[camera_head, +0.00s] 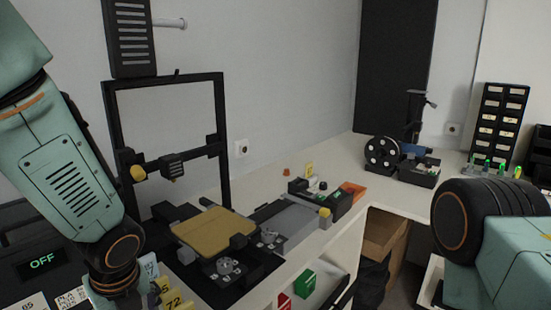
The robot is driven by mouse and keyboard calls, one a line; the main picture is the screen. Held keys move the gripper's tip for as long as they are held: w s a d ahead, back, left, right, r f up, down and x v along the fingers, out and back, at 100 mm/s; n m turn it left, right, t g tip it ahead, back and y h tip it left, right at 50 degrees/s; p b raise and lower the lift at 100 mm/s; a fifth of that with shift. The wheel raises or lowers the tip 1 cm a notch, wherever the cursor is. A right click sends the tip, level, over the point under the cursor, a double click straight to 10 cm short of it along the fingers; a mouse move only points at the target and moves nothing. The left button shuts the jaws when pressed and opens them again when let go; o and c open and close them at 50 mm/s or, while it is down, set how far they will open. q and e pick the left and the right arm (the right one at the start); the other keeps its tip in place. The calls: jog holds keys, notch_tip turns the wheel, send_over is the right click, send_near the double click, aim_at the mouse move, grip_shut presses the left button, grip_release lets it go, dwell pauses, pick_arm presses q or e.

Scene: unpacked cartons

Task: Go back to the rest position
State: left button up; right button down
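My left arm comes in from the left, with its teal links and a dark wrist joint low in the picture. Its gripper fingers are not visible; they are below the frame or hidden. My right arm shows at the lower right as a dark ribbed joint and a teal link, and its gripper is out of the picture. A 3D printer with a black frame (222,140) and a tan print bed (212,236) stands on the white bench (352,205), to the right of my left arm. No object is seen held by either arm.
A black spool (381,153) stands at the back of the bench. A black drawer cabinet (498,124) is at the far right. A red and a green box (305,283) sit on a shelf below. A cardboard box (384,232) stands under the bench. A display reads OFF (42,262).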

pick_arm(q)
jog(key=shift+b+x, duration=1.55)
jog(key=shift+x, duration=1.1)
jog(key=shift+r, duration=0.1)
